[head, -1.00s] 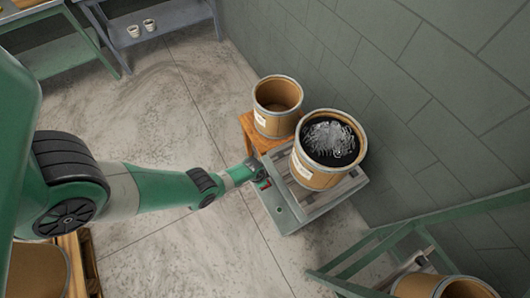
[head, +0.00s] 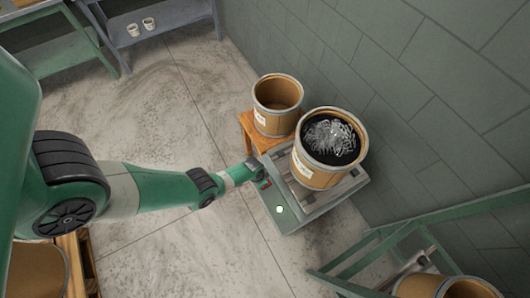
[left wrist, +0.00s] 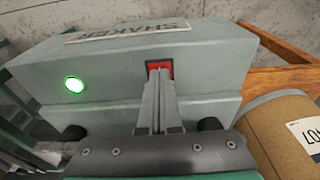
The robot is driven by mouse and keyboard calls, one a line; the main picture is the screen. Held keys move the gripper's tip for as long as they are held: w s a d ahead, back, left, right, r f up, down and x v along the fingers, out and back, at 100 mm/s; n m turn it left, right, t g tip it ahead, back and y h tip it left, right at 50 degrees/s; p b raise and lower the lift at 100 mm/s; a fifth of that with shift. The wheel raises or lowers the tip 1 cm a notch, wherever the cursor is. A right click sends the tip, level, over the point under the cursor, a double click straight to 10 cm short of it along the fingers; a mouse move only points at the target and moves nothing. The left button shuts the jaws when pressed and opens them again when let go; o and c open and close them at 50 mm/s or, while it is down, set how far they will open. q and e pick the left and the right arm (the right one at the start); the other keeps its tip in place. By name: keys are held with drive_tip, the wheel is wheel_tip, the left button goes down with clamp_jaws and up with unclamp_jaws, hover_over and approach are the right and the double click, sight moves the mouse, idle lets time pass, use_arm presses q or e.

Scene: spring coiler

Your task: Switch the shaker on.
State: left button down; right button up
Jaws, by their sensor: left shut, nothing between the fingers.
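The shaker (head: 310,216) is a grey-green platform on the floor by the wall, and a drum (head: 317,172) holding metal springs stands on its slatted top. In the left wrist view the shaker's front (left wrist: 215,85) carries a label reading SHAKER, a red switch (left wrist: 160,66) and a round lamp (left wrist: 74,84) glowing green. The lit lamp also shows in the head view (head: 280,209). My left gripper (left wrist: 160,75) is shut and empty, its fingertips at the red switch and covering part of it. Whether they touch it is hard to tell. My right gripper is not in view.
An open, empty-looking drum (head: 276,112) stands on a wooden stand (head: 247,129) beside the shaker. A green frame (head: 400,232) is at the right near another drum (head: 440,287). The concrete floor (head: 220,262) in front is clear.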

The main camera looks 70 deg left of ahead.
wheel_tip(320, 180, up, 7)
drive_tip(key=p, duration=0.6)
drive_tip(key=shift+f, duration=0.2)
